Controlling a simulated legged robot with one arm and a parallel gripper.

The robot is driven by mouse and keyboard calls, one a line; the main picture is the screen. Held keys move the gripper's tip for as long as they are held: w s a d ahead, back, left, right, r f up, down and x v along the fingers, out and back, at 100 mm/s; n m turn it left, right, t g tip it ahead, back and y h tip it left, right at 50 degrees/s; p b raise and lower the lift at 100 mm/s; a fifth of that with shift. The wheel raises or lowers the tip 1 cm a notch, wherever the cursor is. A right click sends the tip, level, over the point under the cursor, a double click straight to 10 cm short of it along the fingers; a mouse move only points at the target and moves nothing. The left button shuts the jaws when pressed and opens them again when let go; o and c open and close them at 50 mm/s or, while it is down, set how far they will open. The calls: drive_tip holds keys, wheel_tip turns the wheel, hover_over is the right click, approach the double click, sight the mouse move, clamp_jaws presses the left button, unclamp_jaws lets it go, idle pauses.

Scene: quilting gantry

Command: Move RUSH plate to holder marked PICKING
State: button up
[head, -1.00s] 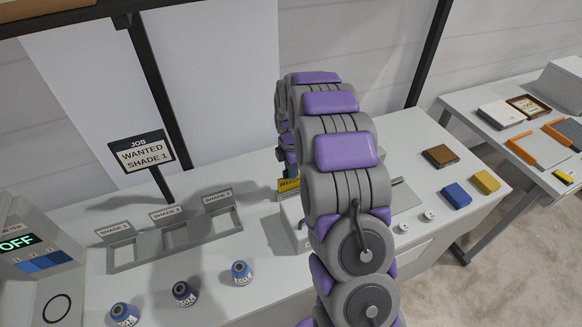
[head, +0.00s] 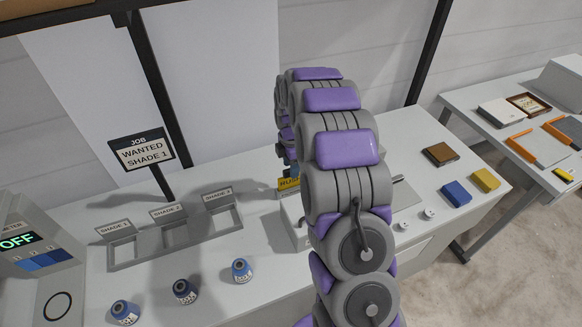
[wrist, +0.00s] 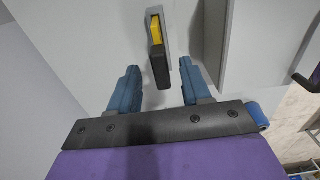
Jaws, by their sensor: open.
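The yellow RUSH plate (head: 288,184) stands near the middle of the table in the head view, partly hidden by my arm. In the wrist view a yellow piece (wrist: 155,28) with a black block-like part (wrist: 159,70) stands in a narrow grey holder (wrist: 168,38); it appears to be the same plate. My gripper (wrist: 158,66) is open, with one blue finger on each side of the black part and a gap on both sides. No holder marked PICKING can be read in either view.
Three shade bins (head: 174,235) and several blue spools (head: 185,291) are left of my arm. A job sign (head: 142,152) stands behind the bins. Blue (head: 455,195) and yellow (head: 486,180) blocks and a brown block (head: 440,154) lie at right. A second table is beyond.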

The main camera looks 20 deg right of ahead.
wheel_tip(320, 180, up, 16)
drive_tip(key=p, duration=0.1)
idle(0.9)
